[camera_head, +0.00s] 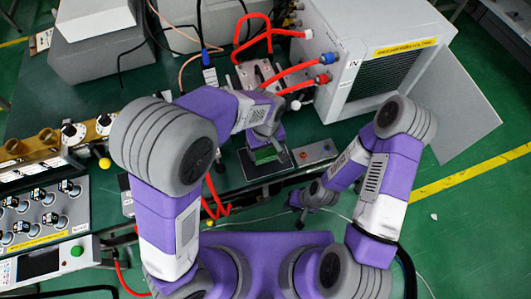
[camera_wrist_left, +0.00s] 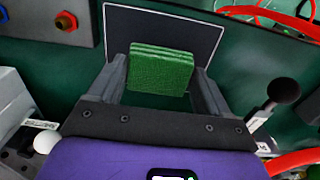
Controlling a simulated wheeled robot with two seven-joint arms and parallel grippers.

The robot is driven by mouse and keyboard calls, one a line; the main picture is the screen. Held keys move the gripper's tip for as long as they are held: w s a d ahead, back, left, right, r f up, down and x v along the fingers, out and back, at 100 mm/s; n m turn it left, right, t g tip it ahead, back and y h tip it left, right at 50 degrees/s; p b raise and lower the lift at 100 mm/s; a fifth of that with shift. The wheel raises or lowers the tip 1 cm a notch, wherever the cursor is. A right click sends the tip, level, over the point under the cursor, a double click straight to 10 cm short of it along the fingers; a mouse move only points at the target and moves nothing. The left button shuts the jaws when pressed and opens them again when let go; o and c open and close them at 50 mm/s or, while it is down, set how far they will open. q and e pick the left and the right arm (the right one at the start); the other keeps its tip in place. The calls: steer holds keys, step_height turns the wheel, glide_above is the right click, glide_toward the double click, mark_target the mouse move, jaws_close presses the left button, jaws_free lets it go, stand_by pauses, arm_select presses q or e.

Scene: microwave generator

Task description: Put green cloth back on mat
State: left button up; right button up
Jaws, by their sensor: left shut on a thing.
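The green cloth (camera_wrist_left: 160,72) is a folded, layered block between the two fingers of my left gripper (camera_wrist_left: 160,76) in the left wrist view. The fingers are shut on its sides. In the head view the cloth (camera_head: 265,155) shows just below my left gripper (camera_head: 266,143), partly hidden by it. The dark mat with a pale edge (camera_wrist_left: 205,35) lies behind and under the cloth; it also shows in the head view (camera_head: 256,171). I cannot tell whether the cloth touches the mat. My right gripper (camera_head: 300,208) is low and away from the mat, its fingers too small to read.
A grey-white generator box (camera_head: 345,60) with red cables stands at the upper right. A small panel with a red button (camera_head: 318,151) sits right of the mat. Knobbed control units (camera_head: 40,215) fill the left. The table edge is just in front of the mat.

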mark_target(266, 152)
arm_select(q)
step_height(266, 152, down, 3)
steer(key=shift+w+r+b, duration=0.1)
steer(key=shift+r+b, duration=0.1)
steer(key=shift+b, duration=0.1)
steer(key=shift+r, duration=0.1)
steer(key=o, duration=0.9)
steer(key=shift+c, duration=0.2)
steer(key=shift+r, duration=0.1)
step_height(266, 152, up, 12)
steer(key=p, duration=0.4)
